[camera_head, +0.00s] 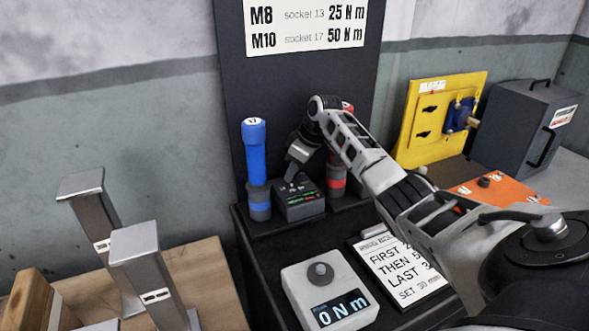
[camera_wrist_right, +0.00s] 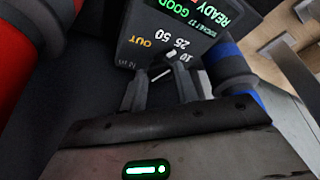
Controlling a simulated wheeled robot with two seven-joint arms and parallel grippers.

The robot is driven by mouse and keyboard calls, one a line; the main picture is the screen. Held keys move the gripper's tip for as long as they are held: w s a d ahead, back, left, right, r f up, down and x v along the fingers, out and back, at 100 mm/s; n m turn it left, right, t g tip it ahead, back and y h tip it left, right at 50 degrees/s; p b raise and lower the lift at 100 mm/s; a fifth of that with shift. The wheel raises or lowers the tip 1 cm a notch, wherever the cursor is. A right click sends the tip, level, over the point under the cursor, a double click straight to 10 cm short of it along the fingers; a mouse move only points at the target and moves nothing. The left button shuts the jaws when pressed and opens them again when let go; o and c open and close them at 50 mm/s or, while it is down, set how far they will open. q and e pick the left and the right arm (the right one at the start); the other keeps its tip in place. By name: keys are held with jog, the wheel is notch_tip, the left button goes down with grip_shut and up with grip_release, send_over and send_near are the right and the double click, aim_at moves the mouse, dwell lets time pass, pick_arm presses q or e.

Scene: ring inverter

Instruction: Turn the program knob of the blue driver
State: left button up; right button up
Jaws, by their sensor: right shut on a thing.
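The blue driver (camera_head: 254,150) stands upright in the dark rack, with a "17" on its cap. It shows at the right of the wrist view (camera_wrist_right: 232,68). Beside it is a small dark box (camera_head: 302,204) with a lit green display; in the wrist view it carries the marks OUT, 10, 25, 50 and READY. My right gripper (camera_wrist_right: 161,90) is shut on the program knob (camera_wrist_right: 161,73) on that box's face. The knob's white line shows between the fingers. In the head view the right gripper (camera_head: 297,166) hides the knob. My left gripper is not in view.
A red driver (camera_head: 337,178) stands right of the box, partly behind my arm. In front are a white meter (camera_head: 301,283) reading 0 N m and a written card (camera_head: 402,268). A yellow panel (camera_head: 433,120) stands at right, metal posts (camera_head: 140,262) at left.

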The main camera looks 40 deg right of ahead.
jog(key=o, duration=1)
jog(key=shift+c, duration=0.2)
jog(key=shift+r, duration=0.1)
jog(key=shift+r, duration=0.25)
notch_tip(320, 180, up, 3)
jog(key=shift+f+b, duration=0.2)
jog(key=shift+b, duration=0.4)
jog(key=s+a+r+b, duration=0.1)
jog(key=s+a+r, duration=0.8)
jog(key=s, duration=0.1)
jog(key=shift+s+r, duration=0.4)
